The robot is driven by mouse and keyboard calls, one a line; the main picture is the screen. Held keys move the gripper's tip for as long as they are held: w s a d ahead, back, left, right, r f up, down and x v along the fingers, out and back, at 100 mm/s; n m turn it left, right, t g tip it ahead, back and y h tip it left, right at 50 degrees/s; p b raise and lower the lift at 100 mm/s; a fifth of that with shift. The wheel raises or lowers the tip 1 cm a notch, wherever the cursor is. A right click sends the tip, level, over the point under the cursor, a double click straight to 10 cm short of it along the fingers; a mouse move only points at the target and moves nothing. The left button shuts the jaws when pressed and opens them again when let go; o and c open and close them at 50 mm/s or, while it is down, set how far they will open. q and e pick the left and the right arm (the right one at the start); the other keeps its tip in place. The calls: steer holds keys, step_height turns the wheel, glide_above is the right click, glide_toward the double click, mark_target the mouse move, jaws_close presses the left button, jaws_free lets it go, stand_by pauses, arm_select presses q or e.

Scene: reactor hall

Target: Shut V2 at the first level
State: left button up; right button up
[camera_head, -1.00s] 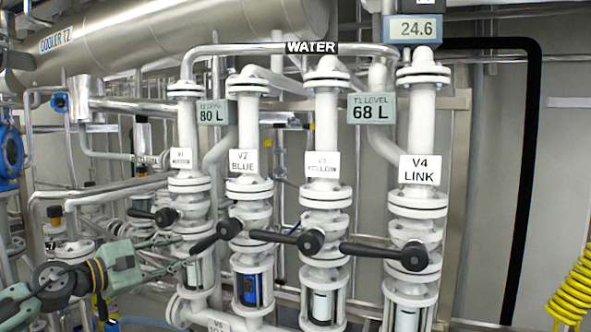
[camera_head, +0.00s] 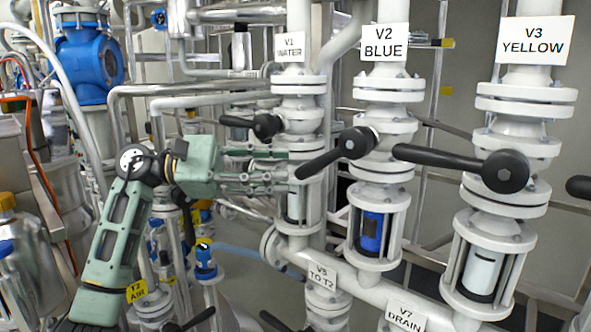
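The V2 BLUE label (camera_head: 385,42) hangs on a white vertical pipe in the middle of the view. Below it is the V2 valve with a black lever handle (camera_head: 325,160), which slants down to the left from its hub. My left gripper (camera_head: 284,179) comes in from the left, with its fingers pointing right, close to the tip of that handle. Its fingers overlap the V1 pipe in the picture. I cannot tell whether they touch the handle or how far they are spread. My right gripper is out of view.
The V1 handle (camera_head: 252,126) points left, just above my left gripper. The V3 handle (camera_head: 455,165) points left towards the V2 pipe. Sight glasses sit below, the V2 one (camera_head: 371,231) showing blue. A lower pipe carries the V7 DRAIN label (camera_head: 405,318).

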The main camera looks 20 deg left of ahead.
mark_target(303, 167)
arm_select(q)
steer(key=x, duration=0.1)
steer(key=p+x, duration=0.1)
steer(key=x, duration=0.2)
steer(key=shift+s+d+r, duration=0.25)
steer(key=shift+d+r, duration=0.05)
steer(key=shift+d, duration=0.1)
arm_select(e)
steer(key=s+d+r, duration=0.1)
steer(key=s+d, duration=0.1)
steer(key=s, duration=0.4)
arm_select(q)
steer(key=shift+w+d+f+p, duration=0.25)
steer(key=shift+w+d+p, duration=0.35)
steer(key=shift+d, duration=0.45)
steer(key=shift+w, duration=0.1)
steer(key=shift+c, duration=0.5)
steer(key=c, duration=0.4)
steer(key=shift+c, duration=0.8)
jaws_close()
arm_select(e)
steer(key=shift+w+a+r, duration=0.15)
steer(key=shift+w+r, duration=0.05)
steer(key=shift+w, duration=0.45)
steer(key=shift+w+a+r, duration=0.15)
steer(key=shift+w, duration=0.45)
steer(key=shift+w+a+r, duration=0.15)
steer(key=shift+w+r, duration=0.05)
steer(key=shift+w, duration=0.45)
